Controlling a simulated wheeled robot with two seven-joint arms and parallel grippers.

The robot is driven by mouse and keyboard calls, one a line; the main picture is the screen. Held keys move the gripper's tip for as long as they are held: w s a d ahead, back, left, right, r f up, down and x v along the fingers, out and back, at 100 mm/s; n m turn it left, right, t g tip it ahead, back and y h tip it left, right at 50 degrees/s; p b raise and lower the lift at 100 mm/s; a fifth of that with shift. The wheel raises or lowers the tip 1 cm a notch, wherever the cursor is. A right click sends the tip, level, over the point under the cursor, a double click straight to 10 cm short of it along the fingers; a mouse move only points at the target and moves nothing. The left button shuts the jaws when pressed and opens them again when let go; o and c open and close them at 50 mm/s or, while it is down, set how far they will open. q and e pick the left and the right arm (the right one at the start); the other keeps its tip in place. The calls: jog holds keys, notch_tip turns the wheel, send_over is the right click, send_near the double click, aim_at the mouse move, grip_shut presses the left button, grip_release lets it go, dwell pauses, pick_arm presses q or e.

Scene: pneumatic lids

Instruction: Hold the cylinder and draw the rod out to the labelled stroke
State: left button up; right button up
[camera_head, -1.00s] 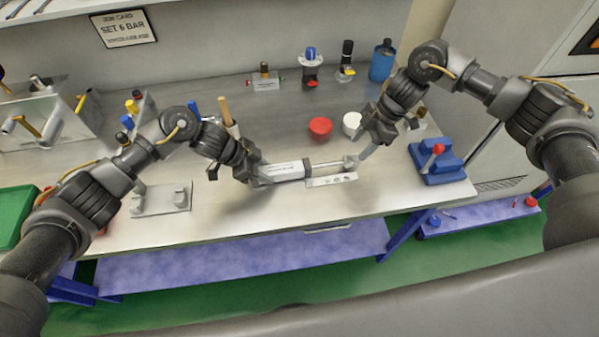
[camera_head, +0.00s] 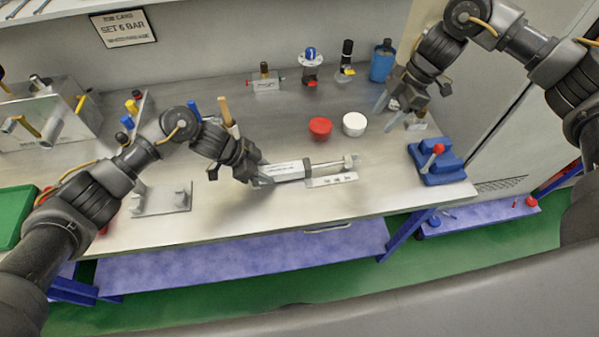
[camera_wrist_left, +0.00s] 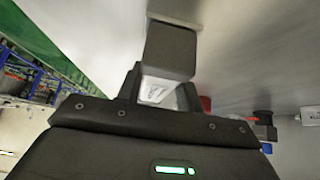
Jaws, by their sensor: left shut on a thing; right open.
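The cylinder (camera_head: 287,170) is a pale, labelled body above the front middle of the bench. My left gripper (camera_head: 263,178) is shut on its left end. In the left wrist view a pale labelled piece of the cylinder (camera_wrist_left: 158,92) shows between the jaws. The rod (camera_head: 328,164) sticks out of the cylinder's right end, with a pale end piece (camera_head: 350,161) at its tip. A flat light strip with dark marks (camera_head: 331,180) lies just below the rod. My right gripper (camera_head: 398,114) is open and empty, up and right of the rod end, apart from it.
A red cap (camera_head: 320,127) and a white cap (camera_head: 354,123) stand behind the rod. A blue block with a red-knobbed lever (camera_head: 437,162) is at the right. A metal holder (camera_head: 162,201) sits at the left front. Small valve fittings (camera_head: 311,68) line the back.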

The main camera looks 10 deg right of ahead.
dwell(0.3)
pick_arm(q)
jog(key=o, duration=1)
jog(key=shift+r, duration=0.1)
jog(key=v, duration=1.2)
jog(key=shift+d, duration=0.1)
